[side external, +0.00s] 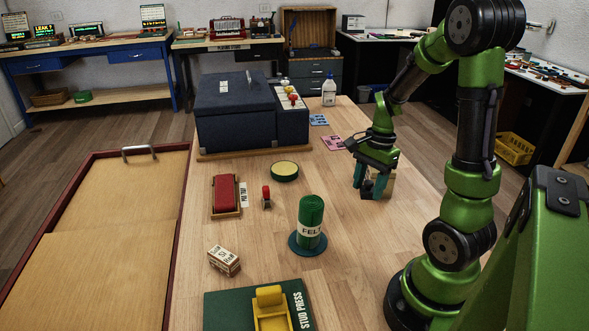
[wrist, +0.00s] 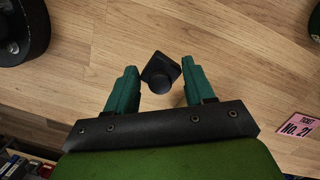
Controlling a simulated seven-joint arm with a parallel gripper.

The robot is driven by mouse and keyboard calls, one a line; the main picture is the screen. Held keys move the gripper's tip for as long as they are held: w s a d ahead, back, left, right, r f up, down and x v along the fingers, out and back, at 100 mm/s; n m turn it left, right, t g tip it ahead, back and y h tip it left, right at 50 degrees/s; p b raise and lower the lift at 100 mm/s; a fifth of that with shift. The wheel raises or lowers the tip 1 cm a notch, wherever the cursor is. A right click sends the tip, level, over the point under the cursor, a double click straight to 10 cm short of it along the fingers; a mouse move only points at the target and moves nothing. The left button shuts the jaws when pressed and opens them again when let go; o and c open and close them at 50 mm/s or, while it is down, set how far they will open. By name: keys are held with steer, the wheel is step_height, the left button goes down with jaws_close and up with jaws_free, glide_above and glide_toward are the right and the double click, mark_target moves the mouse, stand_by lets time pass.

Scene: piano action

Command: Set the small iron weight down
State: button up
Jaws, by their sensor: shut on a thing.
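The small iron weight (wrist: 160,72) is a dark block with a round knob, seen from above between my fingertips in the wrist view. My gripper (wrist: 159,88) is shut on it, with one teal finger on each side. In the side external view my gripper (side external: 369,187) points down, low over the right part of the wooden table.
A pink ticket (side external: 332,142) lies beyond my gripper and shows in the wrist view (wrist: 300,127). A green felt roll (side external: 311,222), a round green tin (side external: 284,171) and a red-topped block (side external: 226,194) stand to the left. A dark blue case (side external: 235,112) is at the back. Bare wood surrounds the gripper.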

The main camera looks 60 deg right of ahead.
mark_target(362, 223)
steer(key=shift+s+a+n, duration=0.15)
steer(key=shift+a+n, duration=0.05)
steer(key=shift+n, duration=1)
steer(key=shift+f, duration=0.25)
steer(key=shift+n, duration=0.3)
step_height(362, 223, down, 7)
steer(key=shift+f, duration=0.2)
steer(key=o, duration=1.2)
steer(key=shift+f, duration=0.15)
steer(key=shift+o, duration=0.2)
